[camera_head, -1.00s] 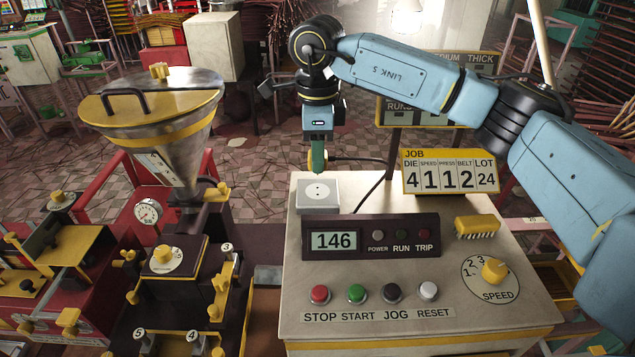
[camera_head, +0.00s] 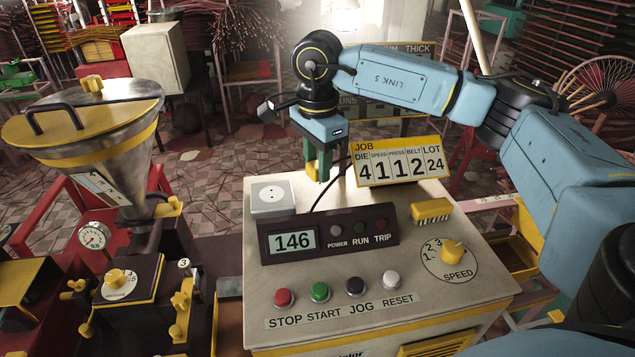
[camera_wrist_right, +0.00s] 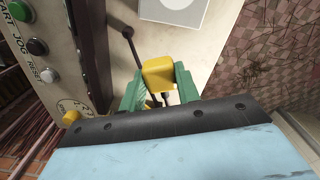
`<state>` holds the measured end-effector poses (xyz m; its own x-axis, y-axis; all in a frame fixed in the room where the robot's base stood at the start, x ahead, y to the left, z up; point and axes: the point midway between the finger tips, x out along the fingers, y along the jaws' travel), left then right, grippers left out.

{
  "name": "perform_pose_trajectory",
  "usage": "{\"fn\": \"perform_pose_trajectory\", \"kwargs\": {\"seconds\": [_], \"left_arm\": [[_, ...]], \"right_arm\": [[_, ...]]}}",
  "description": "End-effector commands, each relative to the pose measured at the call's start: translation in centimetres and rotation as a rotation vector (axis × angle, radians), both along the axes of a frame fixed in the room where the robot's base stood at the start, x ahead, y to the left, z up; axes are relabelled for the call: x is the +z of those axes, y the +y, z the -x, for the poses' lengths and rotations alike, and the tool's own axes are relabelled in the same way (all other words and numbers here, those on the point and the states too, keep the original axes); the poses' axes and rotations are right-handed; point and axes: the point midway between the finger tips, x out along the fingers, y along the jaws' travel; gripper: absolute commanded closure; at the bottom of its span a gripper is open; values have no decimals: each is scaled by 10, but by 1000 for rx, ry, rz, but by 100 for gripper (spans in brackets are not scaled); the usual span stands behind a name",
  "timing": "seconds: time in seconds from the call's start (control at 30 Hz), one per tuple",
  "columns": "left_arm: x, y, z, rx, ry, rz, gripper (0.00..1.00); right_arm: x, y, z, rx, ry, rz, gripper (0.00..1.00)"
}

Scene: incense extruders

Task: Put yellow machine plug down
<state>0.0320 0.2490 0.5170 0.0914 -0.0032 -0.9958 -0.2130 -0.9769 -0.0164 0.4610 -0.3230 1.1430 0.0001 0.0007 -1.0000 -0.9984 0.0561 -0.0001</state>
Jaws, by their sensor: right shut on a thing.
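My right gripper (camera_head: 319,172) has its green fingers pointing down over the back of the control console (camera_head: 225,0), between the white socket box and the JOB sign. In the right wrist view the fingers (camera_wrist_right: 158,90) are shut on the yellow plug (camera_wrist_right: 158,75), which has a black cable. The plug is mostly hidden by the fingers in the head view. It is apart from the white socket (camera_head: 272,196), which also shows at the top of the wrist view (camera_wrist_right: 174,10). I cannot tell whether the plug touches the console top. My left gripper is out of view.
The JOB sign (camera_head: 400,165) stands close to the right of the gripper. A display box (camera_head: 330,238), buttons and a SPEED knob (camera_head: 453,252) are in front. A steel hopper (camera_head: 110,150) is at the left. Bare console top lies around the socket.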

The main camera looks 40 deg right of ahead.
Motion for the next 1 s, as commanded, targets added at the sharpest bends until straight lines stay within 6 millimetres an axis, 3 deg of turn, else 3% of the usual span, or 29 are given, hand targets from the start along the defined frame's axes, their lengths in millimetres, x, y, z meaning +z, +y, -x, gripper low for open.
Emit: {"fn": "perform_pose_trajectory", "kwargs": {"seconds": [0.3, 1.0], "left_arm": [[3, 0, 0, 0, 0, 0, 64], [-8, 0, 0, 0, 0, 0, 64]], "right_arm": [[-45, 0, 1, -2, 2, 1, 100], [-59, 0, 0, -2, 0, 0, 100]]}}
